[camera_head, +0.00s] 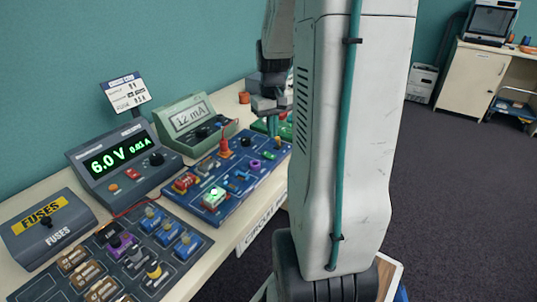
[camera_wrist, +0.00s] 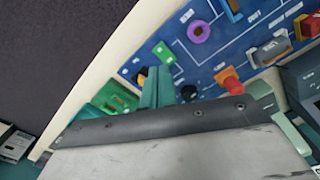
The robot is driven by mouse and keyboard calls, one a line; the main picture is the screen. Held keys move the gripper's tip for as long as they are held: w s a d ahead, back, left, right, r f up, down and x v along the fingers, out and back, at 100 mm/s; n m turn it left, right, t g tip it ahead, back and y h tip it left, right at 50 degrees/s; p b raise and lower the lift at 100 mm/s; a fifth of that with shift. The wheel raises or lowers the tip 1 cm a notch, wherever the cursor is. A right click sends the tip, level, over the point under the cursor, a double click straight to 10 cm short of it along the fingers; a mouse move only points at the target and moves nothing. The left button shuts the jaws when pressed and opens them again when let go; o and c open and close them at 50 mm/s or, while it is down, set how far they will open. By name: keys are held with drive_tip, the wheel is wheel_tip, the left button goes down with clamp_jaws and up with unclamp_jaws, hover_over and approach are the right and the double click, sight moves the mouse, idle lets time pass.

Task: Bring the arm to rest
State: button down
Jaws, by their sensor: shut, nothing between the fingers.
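My arm (camera_head: 355,130) rises large and pale through the middle of the head view and hides part of the bench. My gripper (camera_head: 272,126) hangs by the far right end of the blue circuit board (camera_head: 257,178), partly behind my arm. In the wrist view its teal fingers (camera_wrist: 157,88) are together with nothing between them. They appear over the board's edge, between a green block (camera_wrist: 115,97) and an orange-red part (camera_wrist: 229,78). I cannot tell how high above the board they are.
On the bench stand a power supply (camera_head: 121,162) reading 6.0 V, a meter (camera_head: 192,121) reading 12 mA, a fuse box (camera_head: 47,228), a parts board (camera_head: 137,254) and a sign (camera_head: 125,91). Dark floor (camera_head: 455,190) lies open at right, before a cabinet (camera_head: 468,82).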

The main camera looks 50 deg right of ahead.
idle(0.3)
drive_tip(key=s+a+r+n, duration=0.1)
drive_tip(key=s+a+r, duration=0.2)
drive_tip(key=a, duration=0.7)
drive_tip(key=s+a+r+n+t, duration=0.1)
drive_tip(key=s+a, duration=0.4)
drive_tip(key=a, duration=0.5)
drive_tip(key=s+a+r+n, duration=0.3)
drive_tip(key=s+a+r, duration=0.1)
drive_tip(key=a, duration=0.6)
drive_tip(key=shift+s+a+r, duration=0.2)
drive_tip(key=shift+s+r, duration=0.1)
drive_tip(key=shift+r, duration=0.25)
